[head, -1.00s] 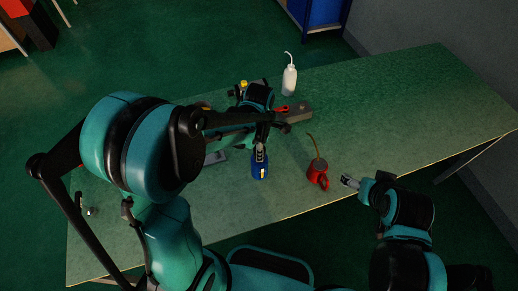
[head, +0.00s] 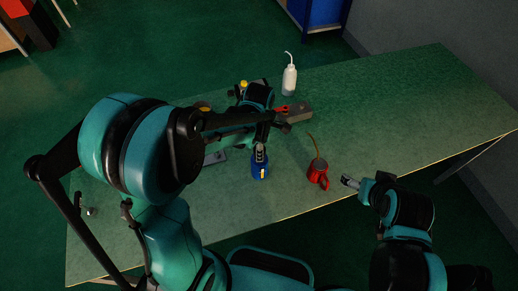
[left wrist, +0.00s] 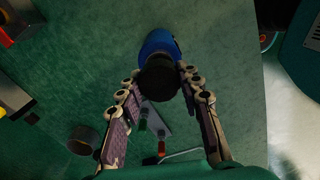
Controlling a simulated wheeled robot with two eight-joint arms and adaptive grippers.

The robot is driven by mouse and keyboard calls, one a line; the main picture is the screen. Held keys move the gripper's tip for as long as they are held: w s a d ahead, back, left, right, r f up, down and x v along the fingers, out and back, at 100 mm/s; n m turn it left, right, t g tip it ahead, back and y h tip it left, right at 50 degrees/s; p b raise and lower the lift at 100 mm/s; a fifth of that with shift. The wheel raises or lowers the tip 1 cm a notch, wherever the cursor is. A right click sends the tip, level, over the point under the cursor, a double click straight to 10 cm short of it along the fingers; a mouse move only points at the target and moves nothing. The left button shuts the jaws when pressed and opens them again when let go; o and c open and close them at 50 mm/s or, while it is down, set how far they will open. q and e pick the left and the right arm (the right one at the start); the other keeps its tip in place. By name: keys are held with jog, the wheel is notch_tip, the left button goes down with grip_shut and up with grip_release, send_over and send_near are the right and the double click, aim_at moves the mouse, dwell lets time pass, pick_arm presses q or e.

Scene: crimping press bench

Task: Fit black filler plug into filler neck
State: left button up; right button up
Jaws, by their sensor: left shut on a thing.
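A blue container (head: 260,171) with a yellow mark stands near the middle of the bench. My left gripper (head: 260,153) is right above it, pointing down. In the left wrist view, my left gripper (left wrist: 160,82) is shut on a black round piece, the black filler plug (left wrist: 159,80). The blue container (left wrist: 157,42) shows just beyond the plug, lined up with it. The plug hides the filler neck, so I cannot tell whether it is seated or only above. My right gripper (head: 350,182) is over the bench's front edge, apart from everything; its jaws are too small to read.
A red oil can (head: 318,173) with a thin spout stands right of the blue container. A grey block (head: 297,113) with a red part lies behind it. A white wash bottle (head: 289,80) stands at the back edge. The bench's right side (head: 420,110) is clear.

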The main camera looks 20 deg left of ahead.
pick_arm(q)
jog(key=shift+f+b, duration=0.75)
jog(key=shift+f, duration=0.15)
jog(key=o, duration=1.2)
jog(key=shift+r, duration=0.1)
notch_tip(320, 180, up, 12)
jog(key=s+a+m+t, duration=0.2)
jog(key=s+m, duration=0.3)
jog(key=m, duration=0.6)
jog(key=s+a+m+t, duration=0.2)
jog(key=s+m+t, duration=0.3)
jog(key=m, duration=0.5)
jog(key=shift+a+m, duration=0.25)
jog(key=shift+m, duration=0.15)
